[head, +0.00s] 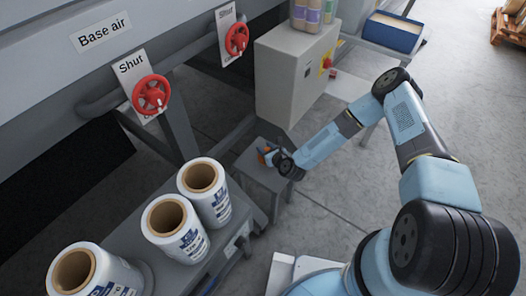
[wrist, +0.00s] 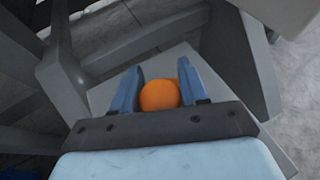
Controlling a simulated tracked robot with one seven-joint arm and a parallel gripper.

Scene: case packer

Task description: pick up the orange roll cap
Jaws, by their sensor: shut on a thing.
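The orange roll cap (wrist: 159,95) is round and sits between the two blue fingers of my gripper (wrist: 160,88) in the wrist view. My gripper is shut on it. A grey platform (wrist: 109,92) lies behind the cap in the wrist view; I cannot tell whether the cap touches it. Most of the cap is hidden there.
Several white rolls with brown cores (head: 165,217) stand on a grey bench to the left. A grey control box (head: 292,75) stands behind the gripper. Red valve wheels (head: 151,95) are on the machine at upper left. Grey frame bars (wrist: 62,85) flank the gripper. Open floor (head: 335,195) lies to the right.

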